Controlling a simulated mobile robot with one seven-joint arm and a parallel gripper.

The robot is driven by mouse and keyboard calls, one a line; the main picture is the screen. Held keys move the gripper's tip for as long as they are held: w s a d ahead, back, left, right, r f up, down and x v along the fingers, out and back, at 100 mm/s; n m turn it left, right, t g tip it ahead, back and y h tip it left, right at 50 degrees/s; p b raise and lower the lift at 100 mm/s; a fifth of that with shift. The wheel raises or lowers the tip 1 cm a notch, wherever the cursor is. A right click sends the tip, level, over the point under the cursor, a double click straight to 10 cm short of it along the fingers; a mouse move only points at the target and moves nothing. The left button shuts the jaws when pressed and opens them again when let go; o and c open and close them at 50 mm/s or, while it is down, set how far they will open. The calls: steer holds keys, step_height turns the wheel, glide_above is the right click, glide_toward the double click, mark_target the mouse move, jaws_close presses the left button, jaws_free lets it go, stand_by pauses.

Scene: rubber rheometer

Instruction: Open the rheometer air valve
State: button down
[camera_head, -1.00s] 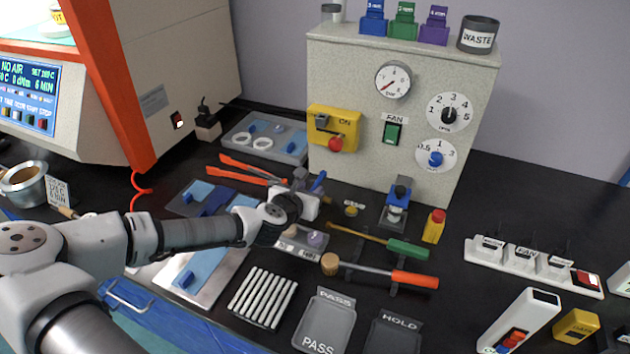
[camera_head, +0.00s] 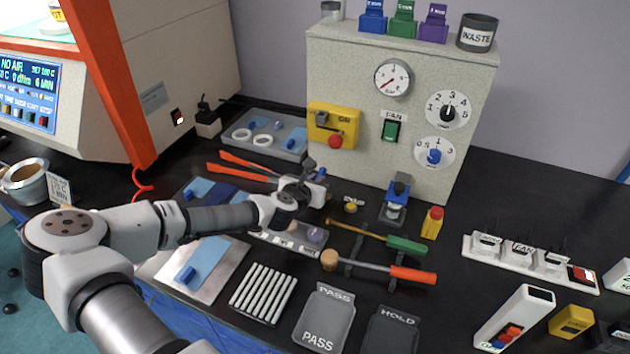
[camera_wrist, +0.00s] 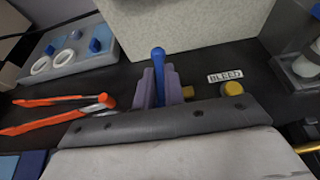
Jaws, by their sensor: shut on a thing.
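In the wrist view a blue lever (camera_wrist: 158,60), which looks like the air valve's handle, stands upright between the two fingers of my gripper (camera_wrist: 158,85). The fingers are shut on it. The valve's body below is hidden by my gripper. In the head view my gripper (camera_head: 310,183) is low over the bench in front of the grey panel, and the lever is mostly hidden there. The rheometer screen (camera_head: 30,88) reads NO AIR. The panel's pressure gauge (camera_head: 393,77) has its needle at the low left.
A brass knob (camera_wrist: 233,89) beside a BLEED label (camera_wrist: 225,76) is just right of my fingers. Orange-handled tongs (camera_wrist: 60,108) lie to the left, with a grey tray (camera_head: 262,135) behind. A green-handled tool (camera_head: 405,244) lies to the right.

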steer(key=shift+d+n+y, duration=0.1)
steer(key=shift+n+y, duration=0.2)
steer(key=shift+y, duration=0.1)
steer(key=y, duration=0.1)
steer(key=n+y+p, duration=0.1)
steer(key=n+p, duration=0.1)
steer(key=shift+s+d+t+y, duration=0.15)
steer(key=shift+d+t+y, duration=0.15)
steer(key=shift+y, duration=0.1)
steer(key=n+y, duration=0.2)
steer(key=n+y+p, duration=0.1)
steer(key=n+y, duration=0.1)
steer(key=shift+d+f, duration=0.15)
steer(key=shift+d, duration=0.05)
steer(key=n+y, duration=0.1)
steer(key=n+g+y, duration=0.1)
steer(key=n+y, duration=0.2)
steer(key=y, duration=0.1)
steer(key=shift+d+f+g, duration=0.1)
steer(key=shift+d+g, duration=0.15)
steer(key=shift+g, duration=0.15)
steer(key=shift+w+d+n+g+y+p, duration=0.15)
steer(key=shift+n+g+y+p, duration=0.25)
steer(key=shift+n+g+y, duration=1.5)
steer(key=shift+n, duration=0.4)
steer(key=c, duration=1.5)
jaws_free()
steer(key=shift+w, duration=0.1)
